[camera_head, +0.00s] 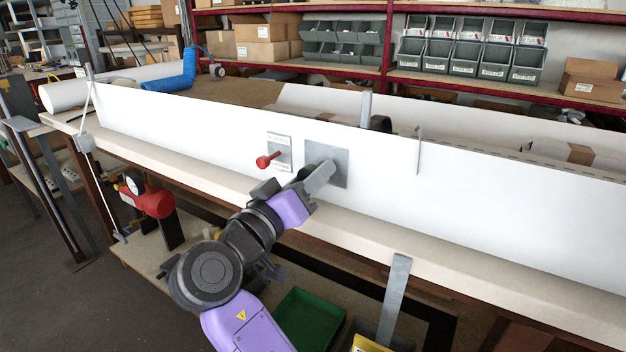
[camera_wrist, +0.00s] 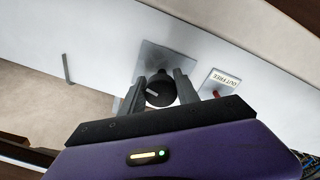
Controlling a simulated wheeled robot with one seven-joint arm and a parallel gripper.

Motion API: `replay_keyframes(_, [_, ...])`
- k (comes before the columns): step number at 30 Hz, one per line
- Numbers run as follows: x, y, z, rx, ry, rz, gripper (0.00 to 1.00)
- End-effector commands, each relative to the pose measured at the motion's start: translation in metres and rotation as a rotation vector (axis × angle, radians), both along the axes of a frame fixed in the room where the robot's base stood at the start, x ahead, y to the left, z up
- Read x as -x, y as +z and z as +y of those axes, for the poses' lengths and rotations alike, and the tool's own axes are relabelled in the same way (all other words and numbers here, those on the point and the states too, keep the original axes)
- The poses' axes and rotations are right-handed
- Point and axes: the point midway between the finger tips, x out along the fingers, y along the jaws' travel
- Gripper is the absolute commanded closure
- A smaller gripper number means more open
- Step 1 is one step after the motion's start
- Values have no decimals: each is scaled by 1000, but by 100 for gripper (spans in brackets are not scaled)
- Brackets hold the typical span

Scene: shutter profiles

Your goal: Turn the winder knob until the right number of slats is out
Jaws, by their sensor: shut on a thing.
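The winder knob (camera_wrist: 160,91) is dark and round with a pale pointer mark, set on a square grey plate (camera_wrist: 158,57) on the white panel. My gripper (camera_wrist: 162,88) has its two fingers on either side of the knob and is shut on it. In the wrist view the small plate's label (camera_wrist: 226,79) reads "OUT FREE". I cannot make out any slats clearly.
The long white panel (camera_head: 190,125) stands along the bench (camera_head: 470,240). A thin metal hook (camera_head: 419,150) rises at the panel's top right. A green tray (camera_head: 308,318) and a red canister (camera_head: 150,202) sit below the bench. Shelves with grey bins (camera_head: 465,50) stand behind.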

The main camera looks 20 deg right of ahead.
Motion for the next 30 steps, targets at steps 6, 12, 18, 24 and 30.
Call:
replay_keyframes(6, [0, -5, 1, -3, 0, 9, 100])
replay_keyframes(12, [0, -4, 1, -2, 0, 8, 42])
replay_keyframes(18, [0, -2, 1, -1, 0, 4, 42])
replay_keyframes(24, [3, -2, 6, 0, 2, 4, 42])
replay_keyframes(30, [20, -4, 31, 0, 4, 4, 42])
